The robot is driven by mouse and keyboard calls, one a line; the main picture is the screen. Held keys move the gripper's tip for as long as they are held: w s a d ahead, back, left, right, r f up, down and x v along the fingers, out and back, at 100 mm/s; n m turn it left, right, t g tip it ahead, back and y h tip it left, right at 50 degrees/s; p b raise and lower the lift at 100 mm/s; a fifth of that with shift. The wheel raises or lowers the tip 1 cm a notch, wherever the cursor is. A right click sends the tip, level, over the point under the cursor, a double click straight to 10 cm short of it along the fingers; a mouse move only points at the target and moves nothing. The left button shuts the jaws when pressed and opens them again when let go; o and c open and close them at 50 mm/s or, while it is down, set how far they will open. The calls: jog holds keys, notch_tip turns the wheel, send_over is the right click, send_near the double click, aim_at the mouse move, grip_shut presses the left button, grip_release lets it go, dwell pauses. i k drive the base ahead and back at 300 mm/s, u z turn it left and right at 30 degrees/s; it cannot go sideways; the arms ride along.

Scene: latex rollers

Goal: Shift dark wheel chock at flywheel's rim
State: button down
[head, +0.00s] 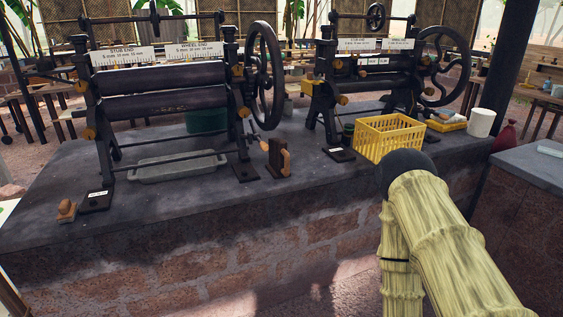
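A dark brown wooden piece (276,160), which looks like the dark wheel chock, stands on the dark bench top at the front right of the left roller machine. A lighter orange-brown wooden part shows against its right side. The left machine's black flywheel (278,82) rises above and behind it. From this angle I cannot tell whether the chock touches the rim. A lighter wooden block with a knob (66,210) sits at the bench's front left. My gripper is not in view.
A yellow crate (389,138) stands right of the chock, before the second roller machine (362,72). A grey tray (177,167) lies under the left machine. A white cylinder (481,122) is farther right. The bench's front strip (190,215) is clear.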

aim_at(279, 167)
jog(key=k, duration=0.6)
jog(key=u, duration=0.6)
jog(key=i, duration=1.75)
jog(key=z, duration=0.55)
